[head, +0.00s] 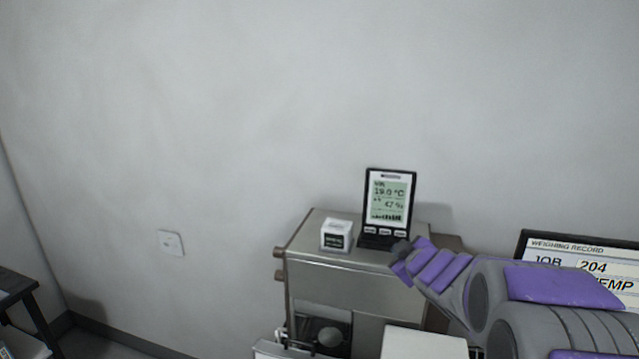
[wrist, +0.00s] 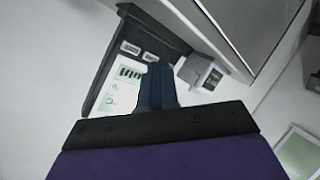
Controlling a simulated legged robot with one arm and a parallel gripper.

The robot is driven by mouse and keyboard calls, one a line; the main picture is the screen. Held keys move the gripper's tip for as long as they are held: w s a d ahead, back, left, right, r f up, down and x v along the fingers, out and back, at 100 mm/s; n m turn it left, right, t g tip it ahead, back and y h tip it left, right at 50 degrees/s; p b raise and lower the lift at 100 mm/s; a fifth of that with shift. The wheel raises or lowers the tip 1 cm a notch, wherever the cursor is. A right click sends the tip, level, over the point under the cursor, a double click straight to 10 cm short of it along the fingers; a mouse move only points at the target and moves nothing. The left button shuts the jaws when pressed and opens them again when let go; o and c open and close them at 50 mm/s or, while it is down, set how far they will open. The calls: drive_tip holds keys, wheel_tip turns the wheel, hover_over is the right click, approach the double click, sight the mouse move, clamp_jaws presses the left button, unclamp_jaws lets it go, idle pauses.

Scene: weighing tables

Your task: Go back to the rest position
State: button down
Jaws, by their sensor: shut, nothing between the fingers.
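My gripper (head: 401,249) is shut and empty. It comes in from the right in the head view, its tip just in front of the lower right part of the black temperature and humidity display (head: 388,205). I cannot tell whether it touches the display. In the wrist view my gripper's fingers (wrist: 157,78) are together, and the display's buttons and screen (wrist: 120,97) show close by. The display stands upright and reads 19.0 °C and about 47 %. No rest position is marked in view.
A small white cube-shaped device (head: 336,236) stands left of the display on a metal cabinet (head: 350,297). A weighing record screen (head: 575,248) is at the right, partly behind my arm. A dark table (head: 18,284) is at far left. The wall above is clear.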

drive_tip(key=s+f+m+g+h, duration=0.1)
drive_tip(key=s+f+m+g, duration=0.25)
drive_tip(key=s, duration=0.75)
drive_tip(key=s+f+m+g+h, duration=0.2)
drive_tip(key=s+f+g, duration=0.15)
drive_tip(key=s, duration=0.65)
drive_tip(key=s+f+m+g+h, duration=0.1)
drive_tip(key=s+f+m+g, duration=0.2)
drive_tip(key=s, duration=0.8)
drive_tip(key=s+a+g+y, duration=0.1)
drive_tip(key=s+a+g, duration=0.25)
drive_tip(key=s, duration=0.45)
drive_tip(key=s+a+g+y, duration=0.2)
drive_tip(key=s+a, duration=0.2)
drive_tip(key=s, duration=0.5)
wheel_tip(320, 180, down, 12)
drive_tip(key=w+b, duration=0.1)
drive_tip(key=b, duration=1)
drive_tip(key=shift+d+m, duration=0.25)
drive_tip(key=shift+m, duration=0.1)
drive_tip(key=shift+w, duration=0.1)
